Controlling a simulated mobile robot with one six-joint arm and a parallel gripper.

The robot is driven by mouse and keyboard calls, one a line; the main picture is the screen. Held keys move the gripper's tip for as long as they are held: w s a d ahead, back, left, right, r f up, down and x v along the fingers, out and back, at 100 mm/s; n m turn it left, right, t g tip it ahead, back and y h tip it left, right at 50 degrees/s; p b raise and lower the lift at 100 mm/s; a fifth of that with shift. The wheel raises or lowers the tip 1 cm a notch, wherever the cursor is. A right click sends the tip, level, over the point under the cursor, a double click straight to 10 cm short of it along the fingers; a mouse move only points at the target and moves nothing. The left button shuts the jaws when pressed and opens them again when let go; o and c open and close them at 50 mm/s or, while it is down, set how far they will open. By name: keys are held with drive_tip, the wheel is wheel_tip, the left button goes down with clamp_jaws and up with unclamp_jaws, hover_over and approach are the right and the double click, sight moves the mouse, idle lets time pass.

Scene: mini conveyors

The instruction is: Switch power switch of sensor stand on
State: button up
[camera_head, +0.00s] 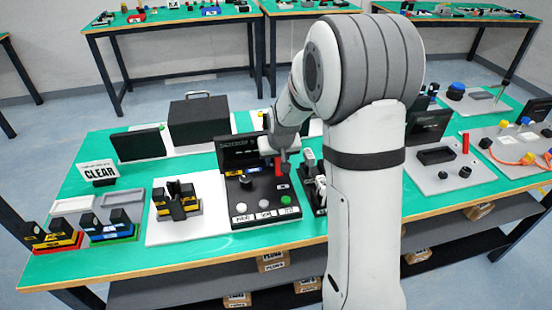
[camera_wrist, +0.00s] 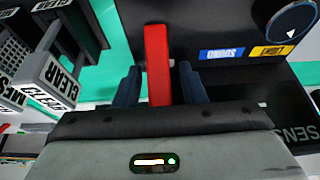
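The sensor stand is a black board (camera_head: 235,218) with an upright black sign panel (camera_head: 232,148) behind it, a dark knob and several labelled round buttons at its front. In the wrist view its black surface (camera_wrist: 225,25) shows with SOUND and LIGHT labels. A red switch lever (camera_wrist: 157,45) stands out from it; a bit of red also shows below my gripper in the head view (camera_head: 278,167). My gripper (camera_wrist: 161,85) is open, with a dark blue finger on each side of the lever. Narrow gaps show between fingers and lever. The lever's lower end is hidden behind my gripper body.
A round dial (camera_wrist: 291,20) lies to the right in the wrist view.

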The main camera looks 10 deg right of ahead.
clamp_jaws()
